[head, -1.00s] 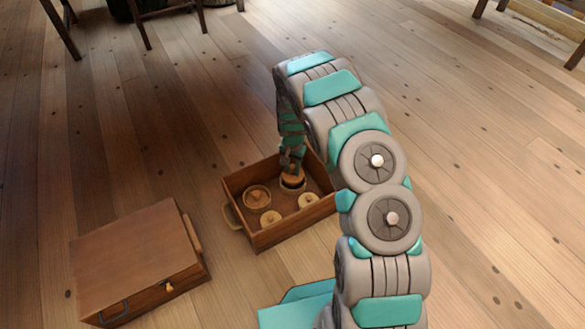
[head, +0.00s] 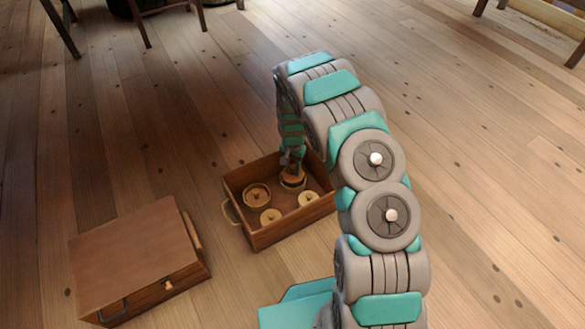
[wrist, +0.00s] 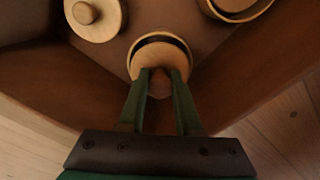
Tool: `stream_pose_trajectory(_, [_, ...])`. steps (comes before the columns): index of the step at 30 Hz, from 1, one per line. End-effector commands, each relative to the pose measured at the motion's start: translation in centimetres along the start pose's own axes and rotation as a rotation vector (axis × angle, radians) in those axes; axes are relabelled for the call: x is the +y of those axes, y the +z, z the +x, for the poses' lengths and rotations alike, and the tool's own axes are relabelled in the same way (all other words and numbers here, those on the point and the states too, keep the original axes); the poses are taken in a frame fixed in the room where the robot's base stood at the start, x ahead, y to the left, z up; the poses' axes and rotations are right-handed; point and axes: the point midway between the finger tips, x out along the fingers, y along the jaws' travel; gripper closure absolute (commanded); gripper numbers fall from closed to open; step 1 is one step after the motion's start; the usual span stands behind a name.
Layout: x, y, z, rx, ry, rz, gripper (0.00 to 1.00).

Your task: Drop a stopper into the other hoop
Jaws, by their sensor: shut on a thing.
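The stopper is at a round wooden hoop (wrist: 160,37) in the box's far corner. This hoop (head: 293,182) also shows in the head view, right under my gripper (head: 292,166). A dark gap shows inside the hoop's rim; how deep the stopper sits is hard to tell. The other hoop (head: 257,195) stands to the left in the head view; it shows at the wrist view's top right (wrist: 240,14).
The open wooden box (head: 284,234) also holds two pale knobbed discs, one at front (head: 271,217) and one at right (head: 308,199). Its walls stand close around my gripper. A closed wooden case (head: 140,258) lies on the floor at left. Open floor surrounds both.

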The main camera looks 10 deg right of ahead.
Motion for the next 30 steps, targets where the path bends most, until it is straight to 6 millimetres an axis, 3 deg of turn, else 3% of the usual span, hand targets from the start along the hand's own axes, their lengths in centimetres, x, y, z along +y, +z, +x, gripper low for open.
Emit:
stream_pose_trajectory(13, [-0.01, 0.0, 0.27, 0.0, 0.0, 0.0, 1.0])
stream_pose_trajectory(14, [-0.01, 0.0, 0.27, 0.0, 0.0, 0.0, 0.66])
stream_pose_trajectory(15, [-0.01, 0.0, 0.27, 0.0, 0.0, 0.0, 0.62])
stream_pose_trajectory(23, [-0.01, 0.0, 0.28, 0.0, 0.0, 0.0, 0.32])
stream_pose_trajectory(28, [-0.01, 0.01, 0.29, 0.0, 0.0, 0.0, 0.32])
stream_pose_trajectory(30, [-0.01, 0.01, 0.29, 0.0, 0.0, 0.0, 0.25])
